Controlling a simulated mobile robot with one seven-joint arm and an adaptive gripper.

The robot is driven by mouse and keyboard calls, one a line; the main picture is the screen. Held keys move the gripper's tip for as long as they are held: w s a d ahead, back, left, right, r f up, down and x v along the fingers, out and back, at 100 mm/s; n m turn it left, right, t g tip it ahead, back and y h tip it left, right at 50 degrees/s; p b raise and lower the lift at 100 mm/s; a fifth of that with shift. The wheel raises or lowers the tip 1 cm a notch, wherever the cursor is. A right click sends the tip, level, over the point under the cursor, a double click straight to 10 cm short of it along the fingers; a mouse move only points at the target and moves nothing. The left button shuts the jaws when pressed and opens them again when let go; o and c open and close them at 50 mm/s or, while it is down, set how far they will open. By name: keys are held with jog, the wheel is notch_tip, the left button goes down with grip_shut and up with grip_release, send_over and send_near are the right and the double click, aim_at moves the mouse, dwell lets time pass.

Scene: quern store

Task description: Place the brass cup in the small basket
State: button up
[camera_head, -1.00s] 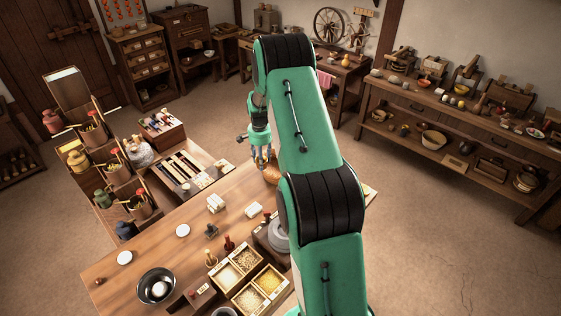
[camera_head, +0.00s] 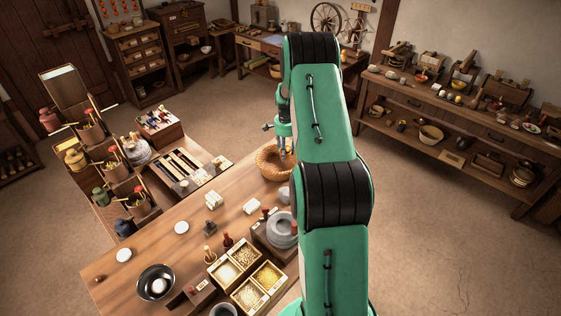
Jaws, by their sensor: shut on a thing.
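The small basket (camera_head: 268,164), round and woven in light brown, stands on the wooden table near its far edge. Its right part is hidden by my gripper and arm. My gripper (camera_head: 283,154) points down over the right part of the basket, with its fingertips partly hidden behind the arm. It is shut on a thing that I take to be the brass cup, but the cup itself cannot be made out. I cannot tell whether the fingertips are above the rim or inside it.
The table (camera_head: 150,228) also holds white blocks (camera_head: 213,200), a grey round stone (camera_head: 282,228), a box of grains (camera_head: 247,286) and a dark bowl (camera_head: 156,283). A stepped shelf with jars stands at the left. The table's middle has some free room.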

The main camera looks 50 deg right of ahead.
jog(key=shift+f+b, duration=0.4)
jog(key=shift+f, duration=2.6)
jog(key=shift+f, duration=1.9)
jog(key=shift+b, duration=0.3)
jog(key=o, duration=0.9)
jog(key=shift+f, duration=0.1)
notch_tip(320, 180, up, 12)
jog(key=shift+r+p, duration=0.1)
jog(key=shift+p, duration=0.85)
